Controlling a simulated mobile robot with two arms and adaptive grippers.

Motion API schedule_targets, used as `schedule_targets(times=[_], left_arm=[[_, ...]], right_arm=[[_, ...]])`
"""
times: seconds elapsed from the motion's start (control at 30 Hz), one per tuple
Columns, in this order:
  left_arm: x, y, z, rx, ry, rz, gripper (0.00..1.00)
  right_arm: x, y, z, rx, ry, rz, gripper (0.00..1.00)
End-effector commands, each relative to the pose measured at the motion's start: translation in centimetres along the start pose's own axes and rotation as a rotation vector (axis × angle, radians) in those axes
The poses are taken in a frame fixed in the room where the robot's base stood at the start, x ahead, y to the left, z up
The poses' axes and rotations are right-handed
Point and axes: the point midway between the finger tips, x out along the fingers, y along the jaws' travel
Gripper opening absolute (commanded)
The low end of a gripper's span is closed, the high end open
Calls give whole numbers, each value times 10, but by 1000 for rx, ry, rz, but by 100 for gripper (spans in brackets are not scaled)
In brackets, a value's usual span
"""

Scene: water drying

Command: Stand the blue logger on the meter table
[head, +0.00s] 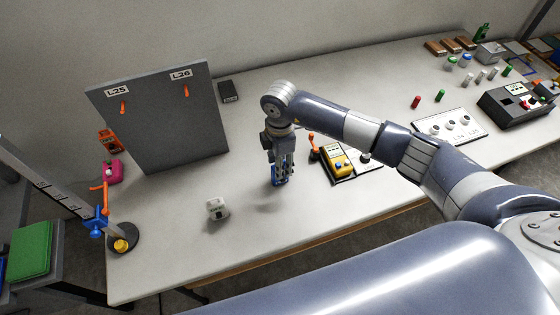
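My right gripper (281,164) points down over the near-middle part of the white table (170,255). It appears shut on a small blue object (277,181), which looks like the blue logger. The fingers hide much of it, and its lower end is at or just above the tabletop; I cannot tell whether it touches. It looks upright. My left gripper is not in view.
A white block-like device (217,209) stands left of the gripper. A yellow meter (338,160) lies close on the right. A grey panel (165,125) with orange hooks stands behind left. A clamp stand base (124,238) is at the left corner. The table front middle is clear.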

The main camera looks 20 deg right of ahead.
Motion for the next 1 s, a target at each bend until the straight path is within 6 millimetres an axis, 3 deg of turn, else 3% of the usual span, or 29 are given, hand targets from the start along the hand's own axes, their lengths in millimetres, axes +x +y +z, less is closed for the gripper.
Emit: schedule_targets(times=[0.33,0.8,1.0], left_arm=[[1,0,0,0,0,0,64],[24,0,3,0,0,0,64],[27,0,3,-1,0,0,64]], right_arm=[[-10,1,0,0,1,4,40],[-102,1,0,-1,0,5,40],[-121,0,0,0,1,2,40]])
